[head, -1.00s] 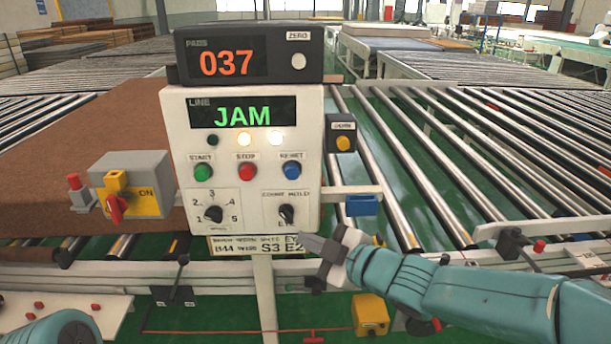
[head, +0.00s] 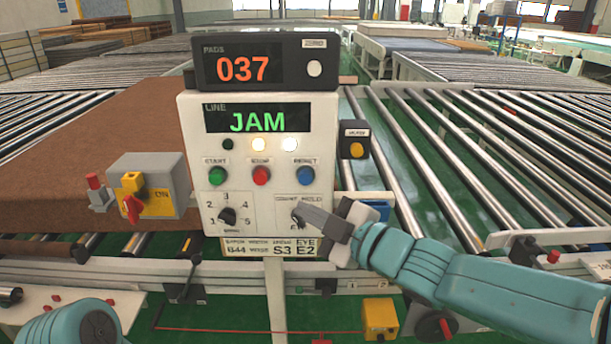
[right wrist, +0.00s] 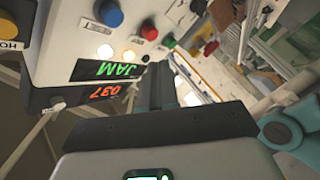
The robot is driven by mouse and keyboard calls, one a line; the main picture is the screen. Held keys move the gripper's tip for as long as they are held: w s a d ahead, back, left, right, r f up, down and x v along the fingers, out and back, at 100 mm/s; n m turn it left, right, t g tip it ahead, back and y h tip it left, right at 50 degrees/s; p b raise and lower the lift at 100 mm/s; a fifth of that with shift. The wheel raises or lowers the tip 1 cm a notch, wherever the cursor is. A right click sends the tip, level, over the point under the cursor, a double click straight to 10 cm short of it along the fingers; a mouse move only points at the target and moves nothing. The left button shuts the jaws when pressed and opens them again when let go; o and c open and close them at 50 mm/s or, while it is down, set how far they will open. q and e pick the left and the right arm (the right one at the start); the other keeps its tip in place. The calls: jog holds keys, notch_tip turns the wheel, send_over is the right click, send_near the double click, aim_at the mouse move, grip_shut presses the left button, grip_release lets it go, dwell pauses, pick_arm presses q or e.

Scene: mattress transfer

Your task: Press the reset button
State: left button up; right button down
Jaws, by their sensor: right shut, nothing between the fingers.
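The blue reset button (head: 305,175) is at the right of the button row on the white control panel (head: 188,150). It also shows in the right wrist view (right wrist: 110,14), near the top. The panel display (head: 257,121) reads JAM, with two lit lamps below it. My right gripper (head: 302,212) is shut and empty. In the head view its tips are below the reset button and overlap the lower right knob, which they partly hide. Contact with the panel cannot be told. My left arm shows at the lower left, but its gripper is out of view.
The green start button (head: 217,175) and red stop button (head: 261,175) sit left of the reset button. A counter box (head: 210,65) reading 037 tops the panel. A grey switch box (head: 162,170) is at the left, and a small yellow-button box (head: 356,139) at the right.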

aim_at(305, 177)
jog(key=w+p, duration=0.3)
jog(key=w, duration=0.3)
jog(key=shift+w+p, duration=0.3)
jog(key=shift+w, duration=0.1)
dwell(1.7)
jog(key=shift+w+p, duration=0.3)
jog(key=shift+w, duration=0.15)
